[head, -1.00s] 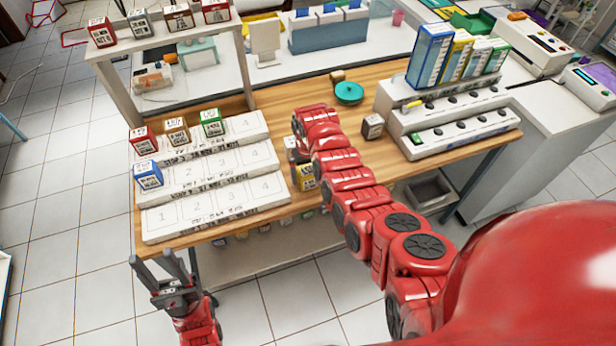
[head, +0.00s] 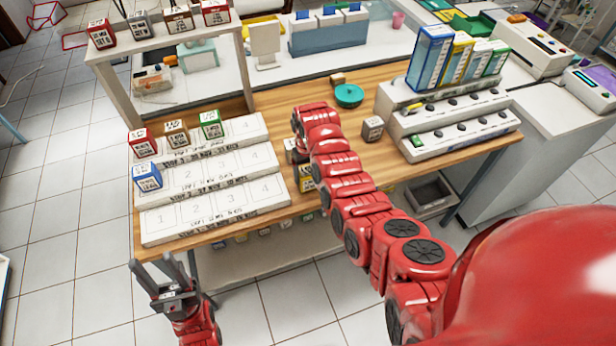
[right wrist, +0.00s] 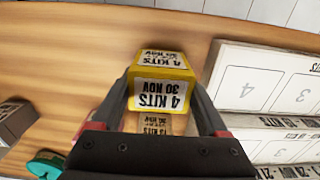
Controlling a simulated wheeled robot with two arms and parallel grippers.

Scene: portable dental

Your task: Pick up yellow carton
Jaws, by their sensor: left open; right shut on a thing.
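The yellow carton (right wrist: 163,82), with white labels reading "4 KITS 30 NOV", is between the fingers of my right gripper (right wrist: 172,110) in the right wrist view. The gripper is shut on it, and the carton is over the wooden table. In the head view the yellow carton (head: 305,178) shows only partly, beside the white steps, with my right arm in front; my right fingertips are hidden there. My left gripper (head: 160,275) is open and empty, off the table's front left edge. I cannot tell whether the carton touches the table.
A brown-labelled carton (right wrist: 154,123) lies beyond the gripper. White numbered steps (head: 215,215) hold red, brown, green and blue cartons at left. A grey-brown carton (head: 372,128), a teal dish (head: 349,95) and a white rack (head: 455,140) stand to the right.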

